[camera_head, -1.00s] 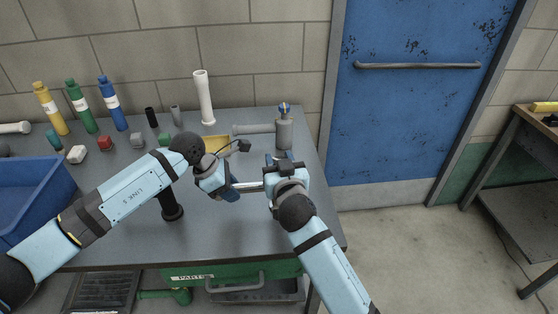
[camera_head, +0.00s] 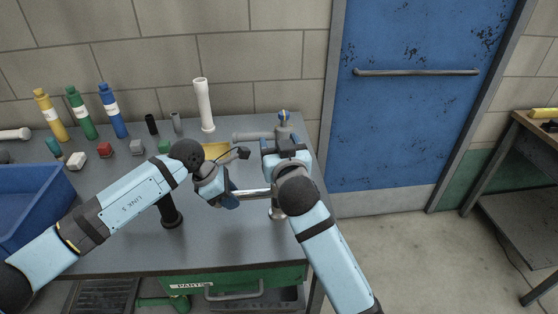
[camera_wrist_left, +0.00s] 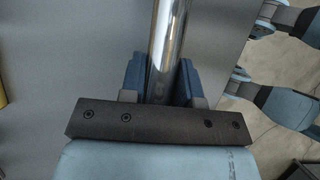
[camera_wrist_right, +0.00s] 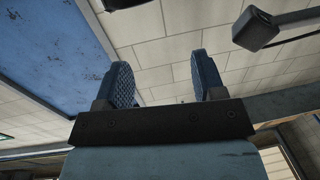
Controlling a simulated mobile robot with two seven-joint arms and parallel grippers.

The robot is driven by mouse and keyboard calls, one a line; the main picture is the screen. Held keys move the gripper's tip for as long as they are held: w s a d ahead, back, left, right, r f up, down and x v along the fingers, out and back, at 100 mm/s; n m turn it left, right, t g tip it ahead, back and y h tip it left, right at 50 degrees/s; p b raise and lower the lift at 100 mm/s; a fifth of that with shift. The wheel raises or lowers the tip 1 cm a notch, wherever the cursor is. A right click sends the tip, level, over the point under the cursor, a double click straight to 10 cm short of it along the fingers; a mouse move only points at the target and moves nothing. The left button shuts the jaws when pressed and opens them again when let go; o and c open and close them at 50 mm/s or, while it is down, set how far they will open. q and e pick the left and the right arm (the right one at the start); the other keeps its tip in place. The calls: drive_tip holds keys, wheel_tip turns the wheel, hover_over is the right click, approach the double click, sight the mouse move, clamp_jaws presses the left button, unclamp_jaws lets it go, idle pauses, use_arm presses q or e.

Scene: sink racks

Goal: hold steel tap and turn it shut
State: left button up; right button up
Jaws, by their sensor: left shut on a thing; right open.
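The steel tap shows as a shiny tube (camera_head: 252,193) lying roughly level near the table's right side, above a round metal base (camera_head: 277,213). My left gripper (camera_head: 232,194) is shut on the tube's left part. In the left wrist view the chrome tube (camera_wrist_left: 168,40) runs between the blue fingers. My right gripper (camera_head: 284,143) is above and beyond the tap's right end. In the right wrist view its blue fingers (camera_wrist_right: 167,80) are apart with nothing between them. The tap's right end and any handle there are hidden by my right arm.
A white cylinder (camera_head: 204,105), bottles and small blocks stand along the back. A blue bin (camera_head: 35,200) is at the left. A black post (camera_head: 170,210) stands near my left forearm.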

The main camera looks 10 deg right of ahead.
drive_tip(key=shift+r, duration=1.5)
wheel_tip(320, 180, up, 5)
drive_tip(key=a+n+t+y, duration=0.1)
drive_tip(key=n+t+y, duration=0.3)
drive_tip(key=n, duration=0.2)
drive_tip(key=w+d+f+n+g+y, duration=0.1)
drive_tip(key=w+d+n+g+y, duration=0.4)
drive_tip(key=w+d+n+y, duration=0.4)
wheel_tip(320, 180, down, 10)
drive_tip(key=s+a+n+g+y, duration=0.1)
drive_tip(key=s+n+g+y, duration=0.15)
drive_tip(key=g, duration=0.95)
drive_tip(key=s+d+f+g, duration=0.4)
drive_tip(key=s+d+g, duration=0.1)
drive_tip(key=g, duration=0.2)
drive_tip(key=shift+n, duration=0.25)
drive_tip(key=a, duration=0.4)
drive_tip(key=s+a, duration=0.1)
drive_tip(key=a, duration=0.7)
drive_tip(key=shift+s+a, duration=0.1)
drive_tip(key=shift+s, duration=0.15)
